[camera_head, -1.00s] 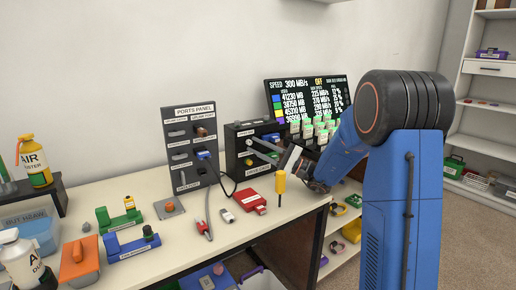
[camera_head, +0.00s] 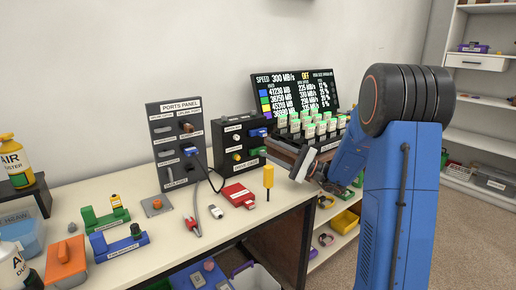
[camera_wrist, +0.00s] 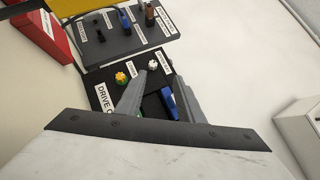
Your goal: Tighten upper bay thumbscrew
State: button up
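The black drive cage (camera_head: 228,166) stands on the desk beside the ports panel. In the wrist view its labelled face (camera_wrist: 98,78) shows a white thumbscrew (camera_wrist: 153,65) and a yellow thumbscrew (camera_wrist: 121,78). The yellow one also shows in the head view (camera_head: 236,156). A blue drive (camera_wrist: 168,100) and a green part sit at the cage face, partly behind my fingers. My gripper (camera_wrist: 154,80) is open and empty, its fingertips near the white thumbscrew in the wrist picture. I cannot tell the distance. In the head view my gripper (camera_head: 304,163) is right of the cage.
The ports panel (camera_head: 162,131) stands left of the cage, with a cable hanging from it.

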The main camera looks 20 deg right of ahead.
jog(key=s+d, duration=0.3)
jog(key=d, duration=0.3)
jog(key=shift+s, duration=0.4)
